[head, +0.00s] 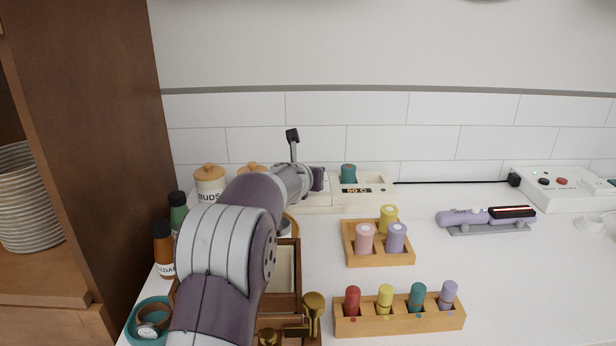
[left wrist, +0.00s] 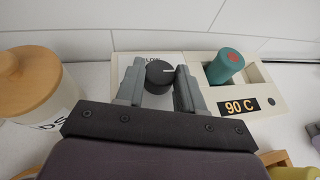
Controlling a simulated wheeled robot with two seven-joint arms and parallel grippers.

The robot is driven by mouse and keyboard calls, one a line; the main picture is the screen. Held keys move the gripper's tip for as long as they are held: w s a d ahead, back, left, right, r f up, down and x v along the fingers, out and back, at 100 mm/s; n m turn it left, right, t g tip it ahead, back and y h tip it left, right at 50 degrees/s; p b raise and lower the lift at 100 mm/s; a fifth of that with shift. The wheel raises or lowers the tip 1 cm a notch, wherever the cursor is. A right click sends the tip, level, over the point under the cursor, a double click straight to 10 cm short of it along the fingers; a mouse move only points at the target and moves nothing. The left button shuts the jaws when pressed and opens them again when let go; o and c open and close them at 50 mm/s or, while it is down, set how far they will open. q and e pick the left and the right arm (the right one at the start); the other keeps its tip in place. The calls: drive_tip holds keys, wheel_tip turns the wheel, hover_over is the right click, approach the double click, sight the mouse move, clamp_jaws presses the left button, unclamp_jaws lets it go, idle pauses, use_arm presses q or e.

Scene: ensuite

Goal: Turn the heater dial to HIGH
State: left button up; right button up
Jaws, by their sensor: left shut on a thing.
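The heater (head: 380,201) is a cream box against the tiled back wall; it also shows in the left wrist view (left wrist: 284,98). Part of a label, seemingly LOW, shows behind the dial; no HIGH label is visible. My left gripper (left wrist: 159,86) is shut on the dial, with one grey finger on each side. In the head view my left gripper (head: 318,179) hides the dial. The heater's small display (left wrist: 241,106) reads 90 C. My right gripper is not in view.
A teal roller (left wrist: 225,66) stands in the heater's well, right of the dial. A lidded jar (left wrist: 33,82) is close on the left. Wooden racks of rollers (head: 378,259) (head: 400,324) stand in front. A purple styling tool (head: 487,216) lies right; counter between is clear.

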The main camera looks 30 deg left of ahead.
use_arm(q)
drive_tip(key=o, duration=1)
drive_tip(key=shift+o, duration=0.2)
drive_tip(key=v, duration=1.2)
drive_tip(key=shift+s+p, duration=0.35)
drive_tip(key=shift+p, duration=0.05)
drive_tip(key=shift+r, duration=0.2)
